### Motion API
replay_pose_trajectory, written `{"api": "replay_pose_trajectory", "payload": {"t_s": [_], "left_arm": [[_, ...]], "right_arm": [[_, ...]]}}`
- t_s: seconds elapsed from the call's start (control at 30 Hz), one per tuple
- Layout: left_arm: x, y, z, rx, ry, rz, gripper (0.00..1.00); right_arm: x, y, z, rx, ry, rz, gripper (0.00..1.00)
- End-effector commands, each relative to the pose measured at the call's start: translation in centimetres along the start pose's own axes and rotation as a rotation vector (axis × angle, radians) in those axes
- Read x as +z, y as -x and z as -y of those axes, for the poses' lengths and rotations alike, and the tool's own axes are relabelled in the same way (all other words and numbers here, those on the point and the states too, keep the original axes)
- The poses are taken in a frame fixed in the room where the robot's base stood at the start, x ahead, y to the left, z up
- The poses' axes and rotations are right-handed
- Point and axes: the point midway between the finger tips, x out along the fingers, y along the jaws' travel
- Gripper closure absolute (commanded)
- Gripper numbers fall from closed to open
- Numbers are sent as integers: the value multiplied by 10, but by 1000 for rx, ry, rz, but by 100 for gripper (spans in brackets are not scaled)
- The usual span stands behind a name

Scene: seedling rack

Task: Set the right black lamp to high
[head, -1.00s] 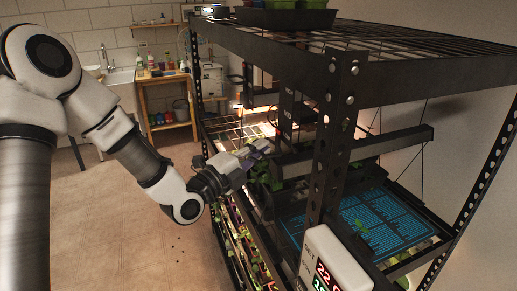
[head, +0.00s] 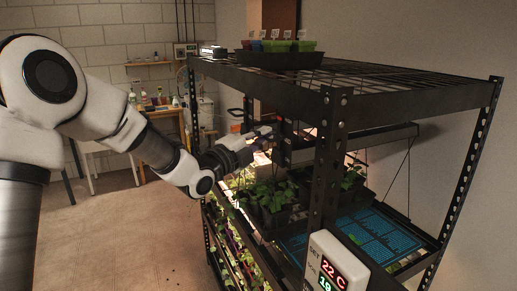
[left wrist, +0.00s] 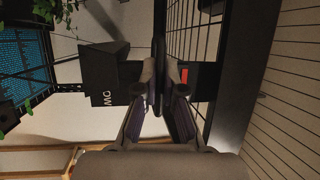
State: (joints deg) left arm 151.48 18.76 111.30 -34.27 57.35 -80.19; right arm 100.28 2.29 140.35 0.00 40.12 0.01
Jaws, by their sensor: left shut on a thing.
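A long black lamp (head: 375,137) hangs under the rack's top shelf, on the right side, over the blue mat. My left gripper (head: 262,133) reaches in from the left at the rack's open side, near the lamp's left end. In the left wrist view, my left gripper (left wrist: 165,78) is shut on a narrow dark part (left wrist: 159,50). I cannot tell exactly what this part belongs to. Beside it is a black box (left wrist: 104,72) with white letters, and a small red patch shows to the right of the fingers. The lamp's setting cannot be read. My right gripper is not in view.
The black rack's front post (head: 327,160) stands right of my left gripper. Potted seedlings (head: 268,197) stand below it. A white display box (head: 337,262) is at the front. A black tray (head: 279,59) with coloured pots is on top. Open floor lies left.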

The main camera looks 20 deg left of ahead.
Motion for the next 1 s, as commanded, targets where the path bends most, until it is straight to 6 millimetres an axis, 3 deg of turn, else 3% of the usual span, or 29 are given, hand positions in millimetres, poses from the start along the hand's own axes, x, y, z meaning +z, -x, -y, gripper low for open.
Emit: {"api": "replay_pose_trajectory", "payload": {"t_s": [0.17, 0.27, 0.63, 0.77, 1.0], "left_arm": [[2, -2, 9, -21, -3, 3, 100], [2, -2, 10, -23, -4, 3, 68], [2, 4, 6, -15, -1, 4, 67], [2, 26, 6, -16, 3, 5, 67], [1, 90, 6, -20, 7, 4, 67]], "right_arm": [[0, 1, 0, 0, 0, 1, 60], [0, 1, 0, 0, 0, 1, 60], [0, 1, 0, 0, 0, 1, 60], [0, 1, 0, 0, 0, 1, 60], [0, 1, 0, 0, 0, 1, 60]]}}
